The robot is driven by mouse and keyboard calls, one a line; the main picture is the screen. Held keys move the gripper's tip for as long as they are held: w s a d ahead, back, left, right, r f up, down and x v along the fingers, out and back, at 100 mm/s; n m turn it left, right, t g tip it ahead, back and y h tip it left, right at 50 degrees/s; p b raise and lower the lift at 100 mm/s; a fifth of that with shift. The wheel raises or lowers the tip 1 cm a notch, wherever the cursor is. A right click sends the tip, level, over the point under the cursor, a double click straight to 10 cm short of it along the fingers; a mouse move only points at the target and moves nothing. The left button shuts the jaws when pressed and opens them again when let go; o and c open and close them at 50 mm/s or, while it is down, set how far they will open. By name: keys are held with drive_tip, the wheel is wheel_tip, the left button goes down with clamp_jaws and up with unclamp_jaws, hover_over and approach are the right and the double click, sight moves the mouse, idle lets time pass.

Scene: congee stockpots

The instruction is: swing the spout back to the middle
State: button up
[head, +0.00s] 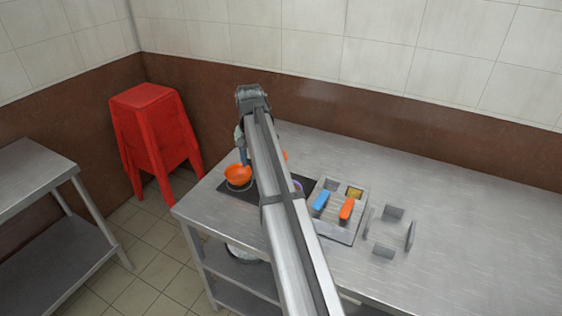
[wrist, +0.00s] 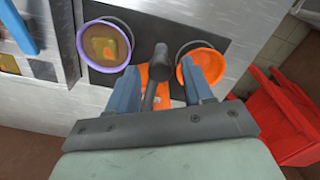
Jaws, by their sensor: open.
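The dark grey spout (wrist: 160,62) shows in the wrist view, its rounded end between two pots and its arm running down between my fingers. My gripper (wrist: 161,88) is open, with one blue-grey finger on each side of the spout; I cannot tell whether either touches it. A purple-rimmed pot (wrist: 82,45) with brown liquid and a yellow piece in it is left of the spout. An orange pot (wrist: 185,72) is right of it, partly behind a finger. An orange part (wrist: 177,104) shows below the spout. In the head view my arm hides the spout.
On the steel table (head: 450,220), a tray (head: 338,236) with a blue handle (head: 320,201) and an orange handle (head: 346,208) stands right of the pots. A metal bracket (head: 410,236) is beyond it. Red stools (head: 150,125) stand on the floor at the left.

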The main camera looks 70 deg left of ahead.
drive_tip(key=shift+r, duration=3.2)
drive_tip(key=shift+w, duration=0.1)
